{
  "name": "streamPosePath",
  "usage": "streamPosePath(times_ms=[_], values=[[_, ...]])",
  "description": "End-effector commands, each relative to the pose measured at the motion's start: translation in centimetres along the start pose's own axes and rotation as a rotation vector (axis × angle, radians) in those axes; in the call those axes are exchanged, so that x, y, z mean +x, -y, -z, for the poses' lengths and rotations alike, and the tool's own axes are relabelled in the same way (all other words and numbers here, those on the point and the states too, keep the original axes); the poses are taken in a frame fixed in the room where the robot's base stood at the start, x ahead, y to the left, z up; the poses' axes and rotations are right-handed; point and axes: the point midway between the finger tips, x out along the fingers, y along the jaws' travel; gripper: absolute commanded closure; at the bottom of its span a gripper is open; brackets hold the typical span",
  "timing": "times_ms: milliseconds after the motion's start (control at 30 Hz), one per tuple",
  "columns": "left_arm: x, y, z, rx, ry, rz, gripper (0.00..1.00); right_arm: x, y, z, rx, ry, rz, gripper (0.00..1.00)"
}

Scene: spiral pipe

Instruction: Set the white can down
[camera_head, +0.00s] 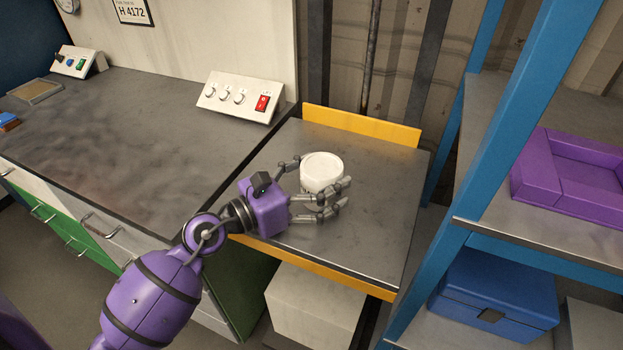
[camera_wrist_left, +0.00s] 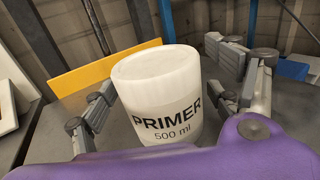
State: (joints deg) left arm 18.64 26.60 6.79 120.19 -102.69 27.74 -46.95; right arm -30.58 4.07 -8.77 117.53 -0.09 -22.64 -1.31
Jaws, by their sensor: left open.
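The white can (camera_head: 321,170) stands upright on a grey metal table (camera_head: 375,235) with yellow edges. In the left wrist view the can (camera_wrist_left: 157,95) shows its lid and the label "PRIMER 500 ml". My left gripper (camera_head: 320,190) is open, with its fingers on both sides of the can. In the left wrist view one finger is left of the can and the others are right of it, with a gap on the left side. The can's base is partly hidden by my gripper. My right gripper is not in view.
A yellow raised board (camera_head: 362,125) edges the back of the table. A control box (camera_head: 240,96) with knobs and a red switch sits on the workbench (camera_head: 130,120) at left. A blue shelf frame (camera_head: 500,150) holding a purple tray (camera_head: 527,172) stands at right. The table's front right is clear.

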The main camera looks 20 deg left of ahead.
Motion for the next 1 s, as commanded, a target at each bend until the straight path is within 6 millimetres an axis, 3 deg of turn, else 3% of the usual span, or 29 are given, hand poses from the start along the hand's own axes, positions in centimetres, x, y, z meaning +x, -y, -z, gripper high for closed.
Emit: streamPosePath(times_ms=[167,400,600,800,1000], values=[[-2.1,0.0,0.1,0.000,-0.004,-0.001,0.18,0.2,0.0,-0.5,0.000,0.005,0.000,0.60],[-7.3,0.0,0.3,-0.001,-0.006,-0.001,0.18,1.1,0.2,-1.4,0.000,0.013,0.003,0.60],[-10.7,0.0,0.2,-0.002,-0.003,-0.001,0.18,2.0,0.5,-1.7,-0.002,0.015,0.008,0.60],[-12.0,0.0,-0.1,0.000,0.000,-0.001,0.18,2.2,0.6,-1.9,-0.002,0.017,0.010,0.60],[-12.0,0.0,-0.2,0.000,0.001,0.000,0.18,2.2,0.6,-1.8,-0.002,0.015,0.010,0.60]])
